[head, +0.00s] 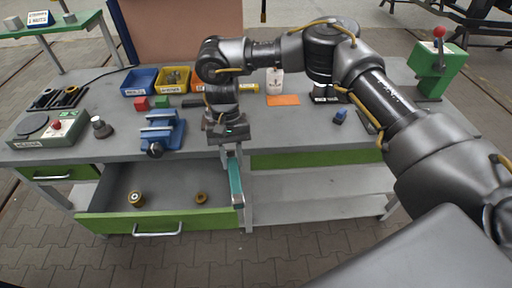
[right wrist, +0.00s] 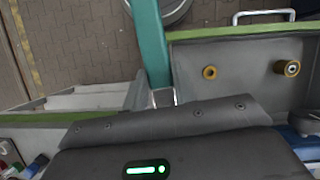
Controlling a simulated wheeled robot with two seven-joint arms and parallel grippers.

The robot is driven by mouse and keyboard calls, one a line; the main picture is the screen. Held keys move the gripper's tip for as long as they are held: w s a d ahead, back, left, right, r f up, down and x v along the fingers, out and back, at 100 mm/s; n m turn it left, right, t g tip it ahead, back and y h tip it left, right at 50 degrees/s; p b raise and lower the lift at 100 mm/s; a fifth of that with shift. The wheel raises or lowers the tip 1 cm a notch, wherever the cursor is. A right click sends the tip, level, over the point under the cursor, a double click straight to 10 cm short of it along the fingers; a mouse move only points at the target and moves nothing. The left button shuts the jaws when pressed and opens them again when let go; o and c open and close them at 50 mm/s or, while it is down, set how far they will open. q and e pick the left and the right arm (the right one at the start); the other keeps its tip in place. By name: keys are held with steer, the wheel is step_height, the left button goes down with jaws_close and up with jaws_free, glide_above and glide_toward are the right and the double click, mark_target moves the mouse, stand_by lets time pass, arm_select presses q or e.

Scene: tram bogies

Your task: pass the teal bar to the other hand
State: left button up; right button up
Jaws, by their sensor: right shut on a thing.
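The teal bar (head: 236,182) hangs down from my right gripper (head: 230,150), in front of the bench edge and beside the right wall of the open drawer. My right gripper is shut on the upper end of the bar. In the right wrist view the teal bar (right wrist: 151,45) runs up and away from the fingertips (right wrist: 163,97) to the top edge of the picture. My left gripper is in neither view.
The open drawer (head: 105,224) holds two brass-coloured rollers (head: 136,198) (head: 201,198). On the bench (head: 290,140) stand a blue vise (head: 162,132), a blue bin (head: 139,81), a grey-green box (head: 47,130) and a green press (head: 436,68). The bench right of my gripper is mostly clear.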

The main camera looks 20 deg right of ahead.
steer(key=w+a+f+m, duration=0.2)
steer(key=w+a+f, duration=0.3)
steer(key=a+f, duration=0.2)
steer(key=shift+w+a+y, duration=0.2)
steer(key=shift+a+y, duration=0.2)
steer(key=shift+a, duration=0.05)
